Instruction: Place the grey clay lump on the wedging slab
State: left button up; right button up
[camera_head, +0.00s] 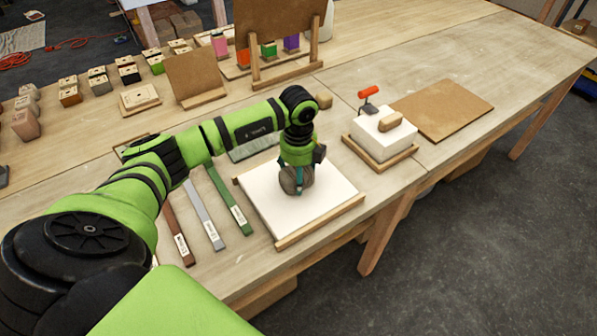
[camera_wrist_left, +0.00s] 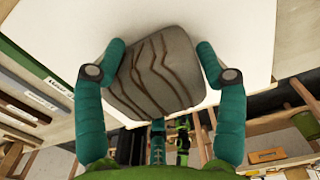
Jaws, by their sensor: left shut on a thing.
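The grey clay lump (camera_head: 291,181) is a rounded block, and brown wavy streaks show on it in the left wrist view (camera_wrist_left: 155,75). My left gripper (camera_head: 298,183) is shut on the lump, with a teal finger on either side of it. The wedging slab (camera_head: 325,200) is a white square with wooden edge strips, and the lump is over its middle. The slab also fills the upper part of the left wrist view (camera_wrist_left: 255,35). I cannot tell whether the lump touches the slab. My right gripper is not in view.
Labelled brown, grey and green bars (camera_head: 230,199) lie left of the slab. A white block on a wooden base (camera_head: 378,140) and a brown board (camera_head: 442,108) are to the right. Upright boards (camera_head: 200,75) and small coloured blocks stand behind. The table's front edge is close to the slab.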

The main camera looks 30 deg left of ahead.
pick_arm(q)
jog(key=shift+f, duration=0.1)
jog(key=o, duration=1.7)
jog(key=shift+r, duration=0.5)
notch_tip(320, 180, up, 11)
jog(key=b, duration=0.3)
jog(key=shift+r, duration=0.2)
